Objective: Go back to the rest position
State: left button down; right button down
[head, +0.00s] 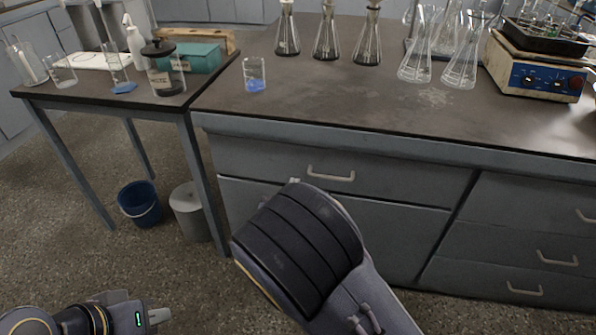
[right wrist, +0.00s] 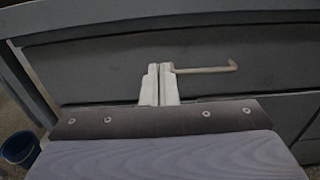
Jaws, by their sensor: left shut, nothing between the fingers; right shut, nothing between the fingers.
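My left gripper (head: 158,316) shows at the bottom left of the head view, low over the floor, with its pale fingers together and empty. My right arm comes up from the bottom in the middle of the head view, in front of the grey drawers. Its forearm and wrist mostly hide the right gripper there; only a pale tip (head: 293,181) shows. In the right wrist view the right gripper (right wrist: 160,84) is shut and empty, its two pale fingers side by side. Behind them is a drawer handle (right wrist: 205,70); I cannot tell whether they touch it.
The bench (head: 330,108) holds a beaker with blue powder (head: 255,76), several flasks (head: 327,42) and a hotplate (head: 535,70). A side table (head: 60,98) with a dark-lidded jar (head: 166,72) stands left. A blue bucket (head: 140,205) and grey bin (head: 190,212) stand on the floor.

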jog(key=s+d+f+m+g+h, duration=0.1)
jog(key=s+d+m+g+h, duration=0.1)
jog(key=s+d+m+g, duration=0.7)
jog(key=s+d+f+m+g+h, duration=0.1)
jog(key=s+d+m+g, duration=0.2)
jog(key=d+m, duration=0.65)
jog(key=s+d+r+m+g+y, duration=0.25)
jog(key=s+m+y, duration=0.65)
jog(key=s, duration=0.6)
jog(key=s+a+r+m+t+y, duration=0.3)
jog(key=m, duration=0.4)
notch_tip(320, 180, up, 26)
jog(key=p, duration=2.5)
jog(key=shift+a+f, duration=0.15)
jog(key=shift+a, duration=0.05)
